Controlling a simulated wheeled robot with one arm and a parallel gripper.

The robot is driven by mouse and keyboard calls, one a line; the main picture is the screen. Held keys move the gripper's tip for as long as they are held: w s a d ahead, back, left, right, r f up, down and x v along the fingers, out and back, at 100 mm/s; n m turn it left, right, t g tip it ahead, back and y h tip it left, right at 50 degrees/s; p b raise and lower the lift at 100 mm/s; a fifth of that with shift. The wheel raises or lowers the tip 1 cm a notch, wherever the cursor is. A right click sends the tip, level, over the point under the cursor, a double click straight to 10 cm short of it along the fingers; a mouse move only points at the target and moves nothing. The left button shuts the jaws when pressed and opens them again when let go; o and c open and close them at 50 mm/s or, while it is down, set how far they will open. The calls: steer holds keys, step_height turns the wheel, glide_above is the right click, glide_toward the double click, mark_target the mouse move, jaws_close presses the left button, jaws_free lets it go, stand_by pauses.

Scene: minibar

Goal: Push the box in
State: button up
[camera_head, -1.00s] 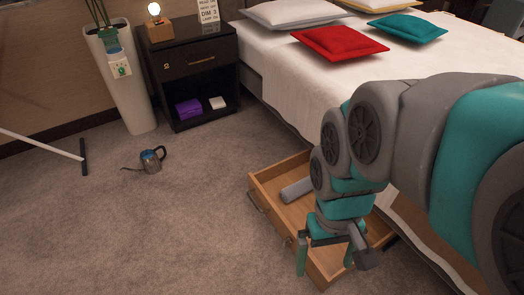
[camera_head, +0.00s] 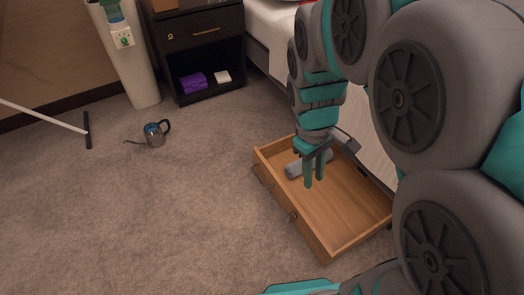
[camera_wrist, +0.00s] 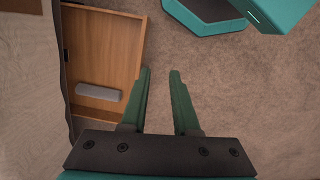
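The box is a wooden drawer (camera_head: 310,238) standing out from under the bed, with handles on its front board. A grey rolled item (camera_head: 296,168) lies inside near its far end. In the head view my gripper (camera_head: 314,184) points down and appears above the drawer. In the wrist view the drawer (camera_wrist: 118,40) is at the left with the grey item (camera_wrist: 98,92) in it. There my gripper (camera_wrist: 160,71) shows its two fingers apart with nothing between them, over carpet just right of the drawer. I cannot tell any contact.
The bed (camera_head: 271,32) stands behind the drawer. A dark nightstand (camera_head: 204,60) holds a purple item (camera_head: 193,81). The carpet before the drawer is clear.

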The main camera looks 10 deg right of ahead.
steer(key=w+f+n, duration=0.1)
steer(key=w, duration=0.2)
steer(key=w+f+n+b, duration=0.1)
steer(key=w+f, duration=0.1)
steer(key=w, duration=0.1)
steer(key=w+a+f+n, duration=0.1)
steer(key=w+f, duration=0.1)
steer(key=w, duration=0.1)
steer(key=shift+w+f+n+h+b, duration=0.1)
steer(key=shift+f+n+h+b, duration=0.1)
steer(key=shift+n+h+b, duration=0.2)
jaws_close()
steer(key=n+t+b, duration=0.2)
steer(key=n+b, duration=0.5)
steer(key=n, duration=0.6)
glide_above(260, 180)
steer(key=a, duration=0.1)
steer(key=shift+h, duration=0.3)
step_height(260, 180, down, 35)
steer(key=shift+a+r, duration=0.15)
steer(key=shift+r, duration=0.05)
steer(key=shift+w+d+r, duration=0.15)
steer(key=shift+w+d, duration=0.15)
steer(key=shift+d, duration=0.55)
steer(key=shift+w+d+r, duration=0.15)
steer(key=shift+w+d, duration=0.15)
steer(key=shift+d, duration=0.5)
